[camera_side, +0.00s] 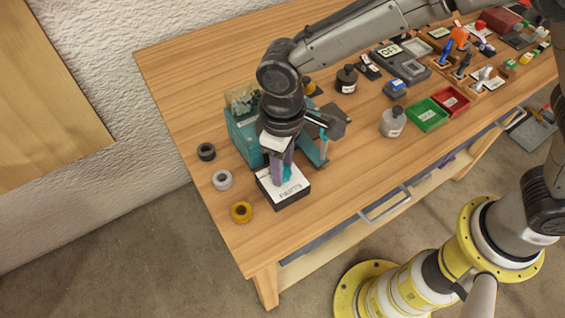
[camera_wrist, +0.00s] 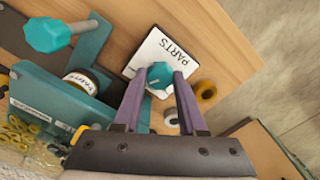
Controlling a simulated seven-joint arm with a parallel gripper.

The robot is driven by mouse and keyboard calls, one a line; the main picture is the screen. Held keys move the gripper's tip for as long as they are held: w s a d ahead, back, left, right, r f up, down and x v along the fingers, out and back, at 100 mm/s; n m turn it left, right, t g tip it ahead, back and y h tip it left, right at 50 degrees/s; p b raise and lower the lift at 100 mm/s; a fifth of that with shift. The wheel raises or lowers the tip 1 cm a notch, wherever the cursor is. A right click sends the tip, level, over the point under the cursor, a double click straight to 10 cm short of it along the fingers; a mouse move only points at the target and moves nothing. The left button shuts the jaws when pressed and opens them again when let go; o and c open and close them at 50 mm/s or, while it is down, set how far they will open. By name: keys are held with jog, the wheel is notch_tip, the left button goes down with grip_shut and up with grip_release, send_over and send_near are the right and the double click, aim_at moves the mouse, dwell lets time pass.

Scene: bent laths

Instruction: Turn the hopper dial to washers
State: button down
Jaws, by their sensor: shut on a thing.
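The teal hopper (camera_side: 243,137) stands near the table's left end, partly hidden behind my wrist. In the wrist view its teal body (camera_wrist: 62,97) carries a small label that I cannot read, with brass-coloured rings (camera_wrist: 22,135) beside it. My gripper (camera_wrist: 158,78) has its two purple fingers shut on a teal knob (camera_wrist: 160,72), which appears to be the hopper dial. The knob also shows beside the fingers in the side view (camera_side: 288,172). Its pointer and settings cannot be made out. A white-topped box (camera_side: 286,190) marked PARTS lies beyond the fingertips.
Black (camera_side: 206,152), grey (camera_side: 222,180) and yellow (camera_side: 241,212) rings lie left of the box. Another teal knob (camera_wrist: 48,34) sticks up in the wrist view. The front middle table is clear.

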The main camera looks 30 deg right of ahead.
jog(key=shift+m, duration=2)
jog(key=shift+c, duration=2.3)
grip_release()
jog(key=shift+r, duration=0.15)
notch_tip(320, 180, up, 14)
jog(key=shift+f, duration=0.2)
